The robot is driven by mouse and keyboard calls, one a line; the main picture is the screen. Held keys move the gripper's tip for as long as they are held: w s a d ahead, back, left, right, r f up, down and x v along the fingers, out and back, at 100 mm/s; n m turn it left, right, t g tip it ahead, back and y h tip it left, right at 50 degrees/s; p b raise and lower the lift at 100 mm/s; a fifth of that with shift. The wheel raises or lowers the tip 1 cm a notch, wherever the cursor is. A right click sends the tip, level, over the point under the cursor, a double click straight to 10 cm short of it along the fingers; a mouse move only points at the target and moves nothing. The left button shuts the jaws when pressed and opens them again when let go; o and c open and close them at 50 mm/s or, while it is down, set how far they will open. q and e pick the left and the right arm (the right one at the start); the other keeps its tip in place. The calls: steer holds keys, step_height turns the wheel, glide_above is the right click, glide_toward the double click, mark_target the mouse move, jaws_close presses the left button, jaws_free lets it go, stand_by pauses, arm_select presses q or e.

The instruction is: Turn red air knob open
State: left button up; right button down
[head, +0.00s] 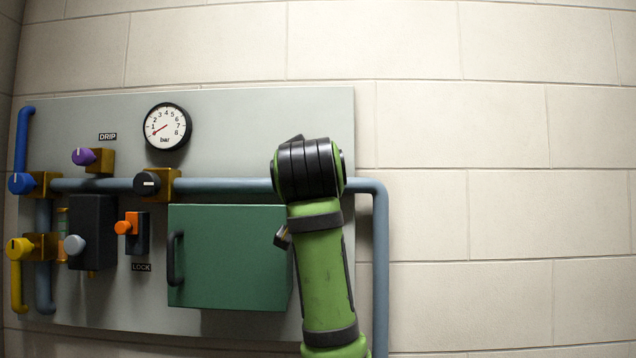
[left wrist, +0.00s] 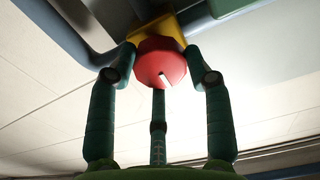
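The red air knob (left wrist: 162,64) shows in the left wrist view, mounted on a brass-coloured valve body (left wrist: 158,28). A short white mark on its face points down, slightly right. My left gripper (left wrist: 164,52) has a finger at each side of the knob and a third in the lower middle. The side fingertips bend inward against the knob's edges; the gripper looks shut on it, though the exact contact is hard to see. In the head view my green arm (head: 322,265) stands before the panel's right part; the red knob and left gripper do not show there. My right gripper is not in view.
The grey panel (head: 235,120) carries a pressure gauge (head: 166,127), a black knob (head: 147,183), purple, blue and yellow knobs, an orange lock switch (head: 126,227) and a green cabinet door (head: 225,256). A grey-blue pipe (head: 381,265) runs down at right. The wall further right is clear.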

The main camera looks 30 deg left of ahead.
arm_select(q)
steer(key=m+b, duration=0.3)
steer(key=m, duration=0.6)
steer(key=m+b, duration=0.3)
steer(key=m, duration=0.5)
steer(key=shift+r+m+b, duration=0.2)
steer(key=shift+m+b, duration=0.1)
steer(key=shift+m, duration=0.1)
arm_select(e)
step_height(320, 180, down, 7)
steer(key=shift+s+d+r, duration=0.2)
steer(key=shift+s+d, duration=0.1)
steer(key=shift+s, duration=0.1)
arm_select(q)
steer(key=o, duration=1.2)
steer(key=shift+c, duration=0.2)
steer(key=shift+w+a+f, duration=0.1)
steer(key=shift+w+f, duration=0.05)
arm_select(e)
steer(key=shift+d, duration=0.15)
